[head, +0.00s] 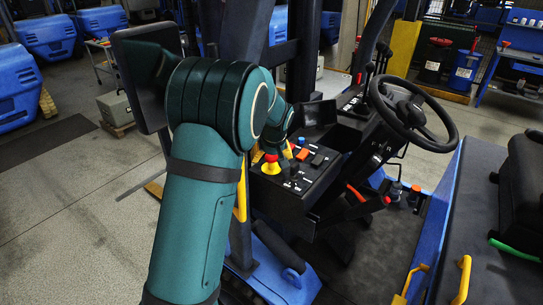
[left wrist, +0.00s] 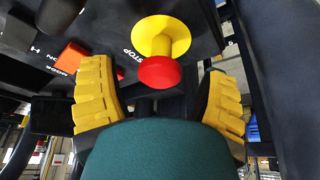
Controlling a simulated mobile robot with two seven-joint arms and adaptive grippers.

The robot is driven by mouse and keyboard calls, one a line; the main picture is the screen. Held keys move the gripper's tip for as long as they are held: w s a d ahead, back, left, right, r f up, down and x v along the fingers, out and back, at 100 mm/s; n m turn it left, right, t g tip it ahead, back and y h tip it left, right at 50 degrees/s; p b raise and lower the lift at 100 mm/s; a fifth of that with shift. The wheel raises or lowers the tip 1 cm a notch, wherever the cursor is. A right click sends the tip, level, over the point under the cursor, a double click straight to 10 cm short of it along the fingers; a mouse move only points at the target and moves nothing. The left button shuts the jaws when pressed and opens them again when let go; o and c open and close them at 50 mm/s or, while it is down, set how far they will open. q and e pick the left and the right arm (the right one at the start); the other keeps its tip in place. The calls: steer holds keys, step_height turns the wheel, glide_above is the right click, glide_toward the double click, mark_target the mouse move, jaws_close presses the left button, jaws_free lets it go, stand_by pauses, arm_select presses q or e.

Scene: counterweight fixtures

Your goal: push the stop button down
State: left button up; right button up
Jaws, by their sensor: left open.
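The stop button has a red cap (head: 271,157) on a yellow flared base (head: 270,169), on the dark control panel in the head view. In the left wrist view its red cap (left wrist: 159,72) and yellow base (left wrist: 162,37) stand beside a white "STOP" label. My left gripper (left wrist: 162,85) is open, with one yellow-padded finger on each side of the picture and the red cap between them. Nothing is held. I cannot tell whether the gripper touches the cap. In the head view my teal arm mostly hides the gripper. My right gripper is not in view.
The panel (head: 300,185) also carries an orange switch (head: 303,154) and other small controls, right of the button. A steering wheel (head: 413,115) stands further right. A dark screen (head: 140,75) is left of my arm. A seat (head: 520,180) is at the right edge.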

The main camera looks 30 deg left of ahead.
arm_select(q)
jaws_close()
steer(key=shift+f, duration=0.1)
step_height(320, 180, down, 2)
steer(key=shift+s+b, duration=0.1)
steer(key=shift+b, duration=0.65)
steer(key=shift+s+d, duration=0.1)
steer(key=shift+c, duration=0.5)
jaws_free()
steer(key=shift+o, duration=0.5)
